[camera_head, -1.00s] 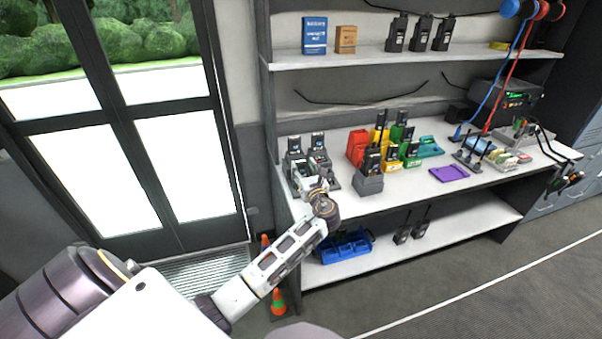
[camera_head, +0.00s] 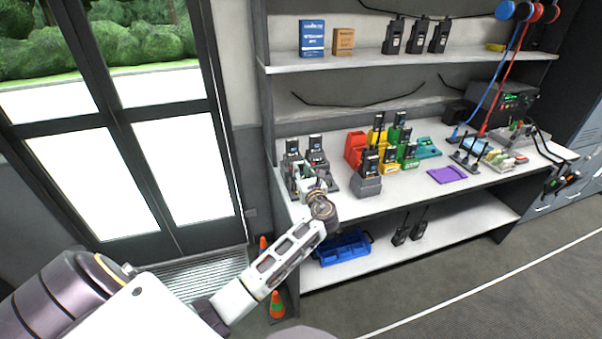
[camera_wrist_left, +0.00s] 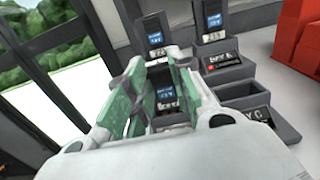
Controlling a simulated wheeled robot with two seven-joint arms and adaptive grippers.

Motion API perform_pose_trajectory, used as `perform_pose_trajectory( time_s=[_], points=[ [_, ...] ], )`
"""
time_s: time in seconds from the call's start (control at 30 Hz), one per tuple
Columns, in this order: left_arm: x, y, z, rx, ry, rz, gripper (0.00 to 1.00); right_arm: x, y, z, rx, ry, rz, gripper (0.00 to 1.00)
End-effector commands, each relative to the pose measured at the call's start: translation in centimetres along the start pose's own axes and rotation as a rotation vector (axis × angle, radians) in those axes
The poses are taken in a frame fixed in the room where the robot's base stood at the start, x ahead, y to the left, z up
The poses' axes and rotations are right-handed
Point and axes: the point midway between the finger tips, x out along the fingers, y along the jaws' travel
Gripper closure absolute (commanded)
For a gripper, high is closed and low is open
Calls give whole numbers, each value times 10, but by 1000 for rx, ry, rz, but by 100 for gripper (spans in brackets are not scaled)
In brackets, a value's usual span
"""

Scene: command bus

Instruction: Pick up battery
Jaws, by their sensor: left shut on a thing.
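A dark battery (camera_wrist_left: 167,95) with a blue label sits between the green pads of my left gripper (camera_wrist_left: 152,92) in the left wrist view. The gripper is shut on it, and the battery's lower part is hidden. In the head view my left gripper (camera_head: 308,187) is at the left end of the bench, among grey charger docks. Two more batteries with blue labels (camera_wrist_left: 154,32) (camera_wrist_left: 211,22) stand in docks behind it. An empty-looking grey dock (camera_wrist_left: 255,128) is to the right in the wrist view. My right gripper is not seen.
A purple tray (camera_head: 447,175) lies on the bench. A blue crate (camera_head: 343,247) is on the lower shelf. Orange cones stand by the bench's left end.

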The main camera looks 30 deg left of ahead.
Motion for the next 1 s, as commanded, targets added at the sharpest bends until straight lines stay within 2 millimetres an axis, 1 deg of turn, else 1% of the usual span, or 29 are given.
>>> perform_pose_trajectory(
  time_s=[0.17,0.37,0.5,0.7,0.83,1.0],
  points=[
    [0,0,15,-3,-2,1,100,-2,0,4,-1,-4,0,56],
    [0,0,42,-3,-3,0,100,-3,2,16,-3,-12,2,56],
    [0,0,64,-4,-3,0,100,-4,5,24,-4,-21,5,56],
    [0,0,88,-3,-2,0,100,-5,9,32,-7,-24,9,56],
    [0,0,96,-1,-2,0,100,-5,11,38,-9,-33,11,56],
    [0,0,99,-1,-2,0,100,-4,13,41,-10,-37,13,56]
  ],
)
